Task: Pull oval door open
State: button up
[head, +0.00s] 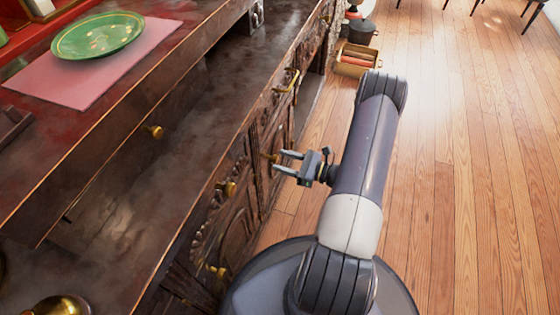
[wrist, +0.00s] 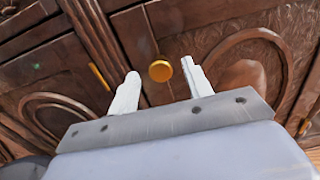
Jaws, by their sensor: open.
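The dark wooden cabinet front has carved doors with oval mouldings. In the wrist view one oval door (wrist: 243,47) fills the upper right, and another oval panel (wrist: 45,110) shows at the lower left. A round brass knob (wrist: 160,71) sits near the left edge of the right door, which looks shut. My gripper (head: 283,161) is open in front of the cabinet, its two fingers pointing at the door. In the wrist view its fingertips (wrist: 160,67) lie on either side of the knob, with gaps on both sides. Whether they reach past the knob is unclear.
Brass drawer pulls (head: 229,188) stick out along the cabinet front. A green plate (head: 97,36) lies on a pink mat (head: 70,88) on the upper shelf. A wooden crate (head: 354,62) and dark pot (head: 362,32) stand beyond. The wooden floor (head: 470,170) at right is clear.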

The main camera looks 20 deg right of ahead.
jog(key=shift+x, duration=0.9)
grip_shut()
